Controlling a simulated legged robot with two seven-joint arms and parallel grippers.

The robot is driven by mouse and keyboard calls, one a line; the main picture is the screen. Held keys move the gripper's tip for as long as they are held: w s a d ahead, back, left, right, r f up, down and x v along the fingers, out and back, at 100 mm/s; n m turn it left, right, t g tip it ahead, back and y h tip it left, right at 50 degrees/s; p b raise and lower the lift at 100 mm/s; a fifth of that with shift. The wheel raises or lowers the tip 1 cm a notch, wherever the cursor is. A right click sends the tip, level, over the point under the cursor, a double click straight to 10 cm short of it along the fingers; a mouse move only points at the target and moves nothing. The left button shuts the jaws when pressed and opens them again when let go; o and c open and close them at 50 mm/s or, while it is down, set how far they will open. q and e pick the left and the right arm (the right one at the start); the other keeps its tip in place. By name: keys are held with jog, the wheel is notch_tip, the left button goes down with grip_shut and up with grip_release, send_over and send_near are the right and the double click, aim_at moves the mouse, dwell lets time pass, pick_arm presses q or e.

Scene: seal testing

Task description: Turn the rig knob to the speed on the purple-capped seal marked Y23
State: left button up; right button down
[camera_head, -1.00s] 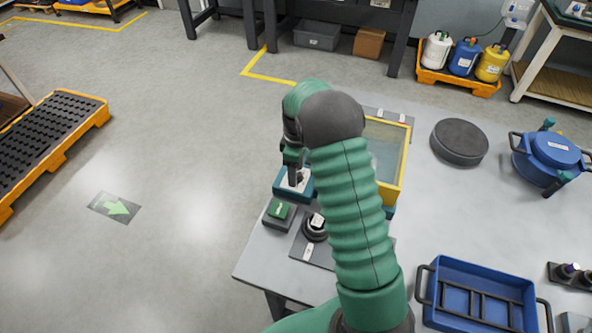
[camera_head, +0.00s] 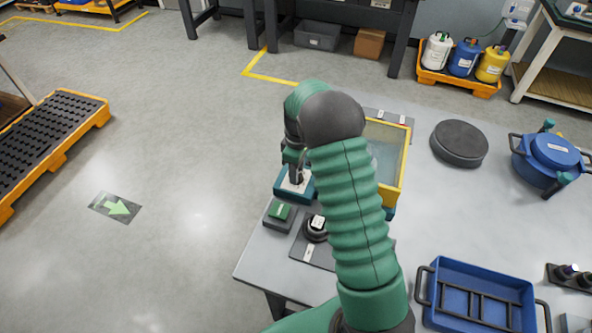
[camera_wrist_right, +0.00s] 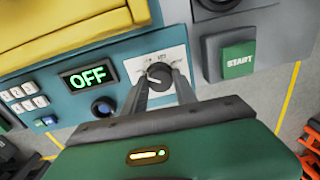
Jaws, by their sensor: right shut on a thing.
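The rig knob (camera_wrist_right: 159,75) is dark and round, with a light pointer line, on a white dial plate (camera_wrist_right: 142,65) on the teal rig front. The plate's marks are too small to read. My right gripper (camera_wrist_right: 160,90) is shut on the knob, one finger on each side. In the head view my right gripper (camera_head: 297,178) reaches down at the rig's left side; my arm hides much of the rig. The rig display (camera_wrist_right: 88,77) reads OFF in green. A small purple-topped piece (camera_head: 570,269) sits in a dark holder at the right edge; no Y23 mark is legible. My left gripper is out of view.
A green START button (camera_wrist_right: 238,60) is beside the dial. A dark round fixture (camera_head: 316,228) with a white label stands near the table's left edge. A blue tray (camera_head: 428,318), a black disc (camera_head: 459,143) and a blue pot (camera_head: 553,150) are on the table.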

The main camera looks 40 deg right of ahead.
jog(key=m+p, duration=0.2)
jog(key=m, duration=0.1)
jog(key=shift+d+r, duration=0.1)
jog(key=shift+r, duration=0.05)
jog(key=m+p, duration=0.1)
jog(key=m, duration=0.2)
jog(key=shift+s+m+p, duration=0.1)
jog(key=shift+m+p, duration=0.2)
jog(key=shift+m, duration=0.1)
jog(key=m+p, duration=0.1)
jog(key=m, duration=0.3)
jog(key=shift+p, duration=0.4)
jog(key=shift+m+t+p, duration=0.3)
jog(key=shift+m+p, duration=0.25)
jog(key=shift+m, duration=1.45)
jog(key=shift+f, duration=0.2)
jog(key=c, duration=1)
grip_release()
jog(key=shift+r, duration=0.1)
